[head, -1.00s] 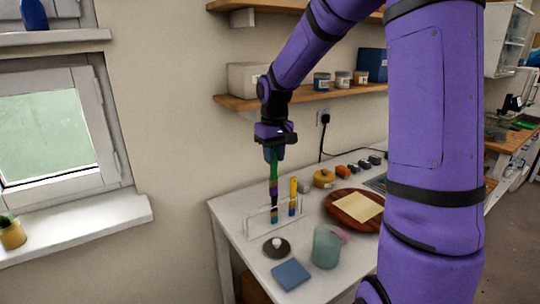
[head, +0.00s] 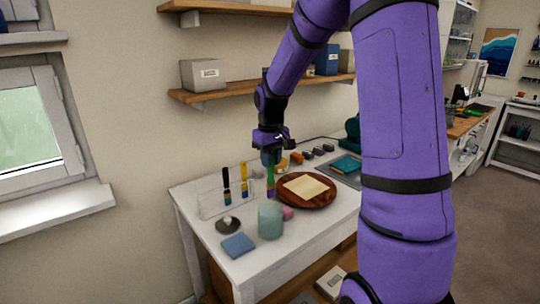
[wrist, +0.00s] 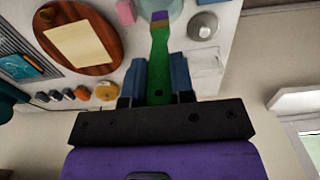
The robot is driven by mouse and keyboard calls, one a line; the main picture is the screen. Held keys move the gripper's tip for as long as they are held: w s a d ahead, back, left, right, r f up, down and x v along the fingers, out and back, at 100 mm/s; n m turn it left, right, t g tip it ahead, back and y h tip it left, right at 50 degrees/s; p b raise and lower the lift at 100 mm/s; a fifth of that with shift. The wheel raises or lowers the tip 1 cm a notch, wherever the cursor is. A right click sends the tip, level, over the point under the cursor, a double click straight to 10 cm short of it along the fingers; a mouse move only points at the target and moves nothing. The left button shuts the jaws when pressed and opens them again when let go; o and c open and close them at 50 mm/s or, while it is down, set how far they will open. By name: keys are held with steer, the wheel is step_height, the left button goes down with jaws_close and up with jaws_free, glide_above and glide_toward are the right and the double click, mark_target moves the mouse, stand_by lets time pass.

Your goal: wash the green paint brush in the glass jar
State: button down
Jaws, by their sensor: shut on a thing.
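My gripper (head: 270,154) is shut on the handle of the green paint brush (head: 270,175), which hangs upright with its bristle end down. In the wrist view the green brush (wrist: 158,62) runs out from between the blue fingers (wrist: 158,80). The glass jar (head: 270,222), pale teal, stands on the white table. The brush's lower end shows just above the jar's rim in the head view and overlaps the jar (wrist: 174,8) in the wrist view. I cannot tell whether it is over the jar or behind it. The jar's inside is hidden.
A clear rack (head: 208,206) holds a black-handled brush (head: 227,182) and a yellow brush (head: 244,176). Shelves hang behind.

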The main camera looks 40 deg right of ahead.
mark_target(271, 189)
steer(key=shift+f, duration=6.05)
steer(key=shift+s, duration=0.15)
